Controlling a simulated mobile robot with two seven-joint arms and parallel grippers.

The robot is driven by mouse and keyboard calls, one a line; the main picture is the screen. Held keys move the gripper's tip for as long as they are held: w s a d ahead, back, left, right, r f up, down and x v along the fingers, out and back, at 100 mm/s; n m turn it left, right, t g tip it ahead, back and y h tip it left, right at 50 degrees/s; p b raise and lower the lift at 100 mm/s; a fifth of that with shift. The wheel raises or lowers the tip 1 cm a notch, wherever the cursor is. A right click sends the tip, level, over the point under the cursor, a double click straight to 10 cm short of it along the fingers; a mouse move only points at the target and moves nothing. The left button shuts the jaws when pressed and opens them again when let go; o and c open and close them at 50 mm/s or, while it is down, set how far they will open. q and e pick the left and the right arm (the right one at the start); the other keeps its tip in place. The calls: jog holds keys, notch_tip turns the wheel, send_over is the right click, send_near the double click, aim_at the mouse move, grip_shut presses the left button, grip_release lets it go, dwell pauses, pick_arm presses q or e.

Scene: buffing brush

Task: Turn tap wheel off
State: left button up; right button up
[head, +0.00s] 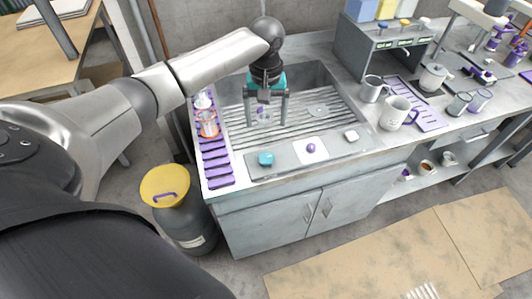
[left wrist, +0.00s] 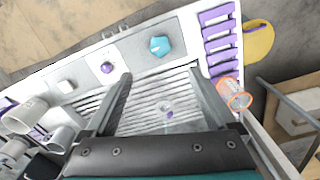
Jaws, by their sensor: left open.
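A teal faceted knob (head: 266,158) stands on the grey front ledge of the sink counter; it also shows in the left wrist view (left wrist: 159,46). A purple round knob (head: 311,148) on a white plate and a white block (head: 351,136) sit to its right. I cannot tell for sure which is the tap wheel. My left gripper (head: 266,117) points down over the ribbed sink rack (head: 330,124), behind the teal knob and apart from it. Its fingers are spread and empty. A small clear item with a purple part (left wrist: 169,113) shows between and below them. My right gripper is not in view.
A purple slotted rack (head: 216,169) with glasses (head: 207,124) lines the sink's left side. Grey mugs (head: 373,90) and a white pitcher (head: 396,113) stand to the right. A yellow-topped canister (head: 167,186) stands on the floor left of the cabinet.

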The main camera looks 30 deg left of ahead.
aim_at(266, 157)
pick_arm(q)
notch_tip(266, 157, down, 15)
jog(key=shift+f+b, duration=0.1)
jog(key=shift+b, duration=0.7)
jog(key=shift+c, duration=0.2)
jog(key=c, duration=1.3)
